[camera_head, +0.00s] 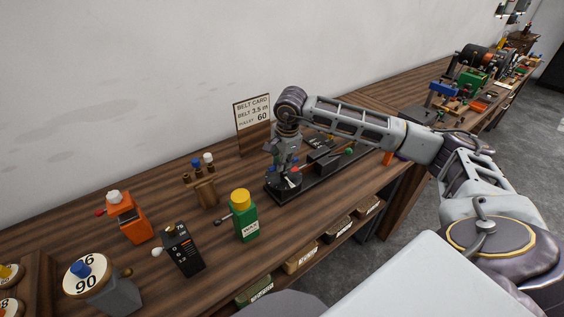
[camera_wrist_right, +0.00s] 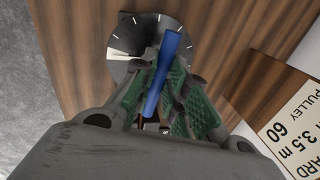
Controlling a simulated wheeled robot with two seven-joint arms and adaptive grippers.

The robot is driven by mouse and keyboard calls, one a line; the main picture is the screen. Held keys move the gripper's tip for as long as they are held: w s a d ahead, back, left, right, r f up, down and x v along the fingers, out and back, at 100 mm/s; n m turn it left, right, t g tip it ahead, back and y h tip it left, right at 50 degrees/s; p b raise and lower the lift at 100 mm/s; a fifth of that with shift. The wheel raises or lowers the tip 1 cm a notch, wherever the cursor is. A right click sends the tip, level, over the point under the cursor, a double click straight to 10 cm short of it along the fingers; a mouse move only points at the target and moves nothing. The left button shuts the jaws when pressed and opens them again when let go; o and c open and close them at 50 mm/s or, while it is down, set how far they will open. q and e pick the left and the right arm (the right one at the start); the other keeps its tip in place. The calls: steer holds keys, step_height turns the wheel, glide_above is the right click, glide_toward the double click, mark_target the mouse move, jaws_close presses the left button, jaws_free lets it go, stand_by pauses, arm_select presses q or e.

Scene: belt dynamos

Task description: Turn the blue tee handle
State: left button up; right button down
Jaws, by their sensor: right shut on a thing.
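The blue tee handle (camera_wrist_right: 164,75) shows in the right wrist view as a long blue bar, slanted from upper right to lower left. My right gripper (camera_wrist_right: 162,92) is shut on it, with green finger pads on both sides. Beneath it is a dark round dial (camera_wrist_right: 124,45) with white tick marks. In the head view my right gripper (camera_head: 284,160) points down onto the dark dial (camera_head: 279,186) at the left end of a black base, and hides the handle there. My left gripper is in neither view.
A belt card (camera_head: 252,110) stands behind my right gripper. A green bottle-like device (camera_head: 243,220), a black box (camera_head: 182,250), an orange device (camera_head: 128,220) and a dial marked 90 (camera_head: 94,284) stand to the left. Open wooden bench lies between them.

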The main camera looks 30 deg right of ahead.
steer(key=c, duration=1.4)
jaws_free()
steer(key=shift+c, duration=0.2)
steer(key=shift+r, duration=0.15)
step_height(320, 180, up, 12)
steer(key=s, duration=0.2)
steer(key=shift+s+f, duration=0.2)
steer(key=shift+f, duration=0.05)
